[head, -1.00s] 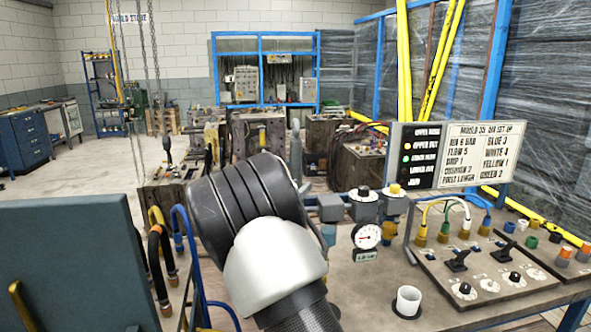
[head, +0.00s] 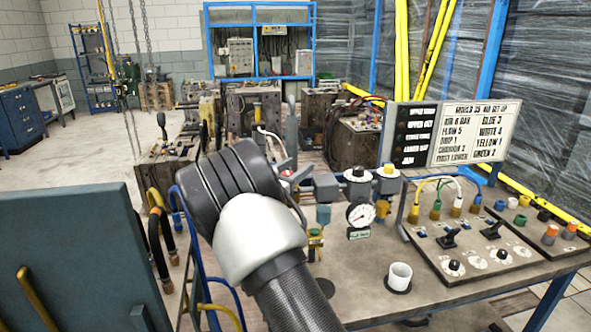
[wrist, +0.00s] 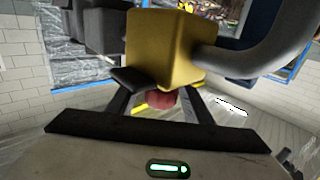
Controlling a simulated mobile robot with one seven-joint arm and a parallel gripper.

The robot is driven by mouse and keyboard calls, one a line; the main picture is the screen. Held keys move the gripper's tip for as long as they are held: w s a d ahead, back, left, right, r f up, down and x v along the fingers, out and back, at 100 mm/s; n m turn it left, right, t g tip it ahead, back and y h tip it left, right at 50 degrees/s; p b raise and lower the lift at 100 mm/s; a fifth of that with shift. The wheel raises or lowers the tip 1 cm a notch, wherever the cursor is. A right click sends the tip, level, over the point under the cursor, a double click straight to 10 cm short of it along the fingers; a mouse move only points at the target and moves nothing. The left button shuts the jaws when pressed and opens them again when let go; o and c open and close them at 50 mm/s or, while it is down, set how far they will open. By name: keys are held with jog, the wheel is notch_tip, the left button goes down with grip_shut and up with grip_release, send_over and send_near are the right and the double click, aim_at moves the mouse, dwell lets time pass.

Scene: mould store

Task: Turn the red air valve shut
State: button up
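The red air valve's handle shows as a small dark red piece (wrist: 161,97) in the wrist view, partly hidden below a yellow brass-coloured block (wrist: 165,45). My gripper (wrist: 162,92) has its two dark fingers apart, one on each side of the red piece, with gaps that look clear. The tips are partly hidden by the block, so contact cannot be seen. In the head view a bit of red (head: 287,172) shows just right of my wrist, at the left end of the grey air fittings (head: 327,187). My arm hides the fingers there.
A round gauge (head: 360,215) stands on the bench (head: 345,275), with a white cup (head: 400,276) in front. A switch panel with coloured hoses (head: 480,250) and a sign board (head: 460,133) stand right. A blue-grey panel (head: 85,255) and hoses (head: 158,240) are left.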

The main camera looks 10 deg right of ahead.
jog(key=shift+f, duration=0.1)
jog(key=v, duration=1.7)
jog(key=shift+s+a, duration=0.2)
